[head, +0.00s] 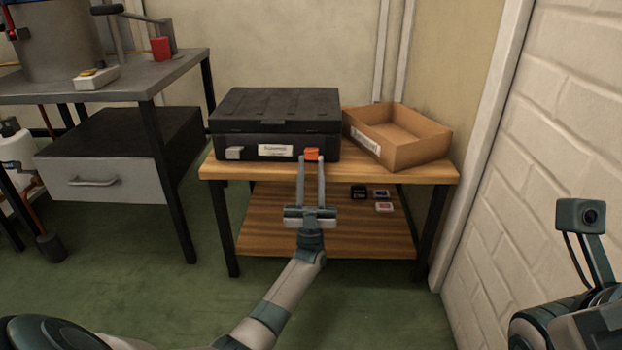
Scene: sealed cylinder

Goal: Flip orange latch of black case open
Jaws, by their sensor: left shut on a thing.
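The black case (275,108) sits on the left part of the wooden table, its lid down. The orange latch (312,153) is on the right of its front face. A grey latch (235,153) is on the left of that face, with a white label (275,150) between them. My left gripper (311,164) reaches up from below, its two long fingers at the orange latch and shut on it. The fingertips partly cover the latch's lower part. The right gripper is not in view; only part of my right arm shows at the lower right.
An open cardboard box (398,135) stands right of the case on the wooden table (438,171). Small items (382,194) lie on its lower shelf. A grey workbench (130,78) with a drawer stands at left. A white brick wall (545,140) bounds the right side.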

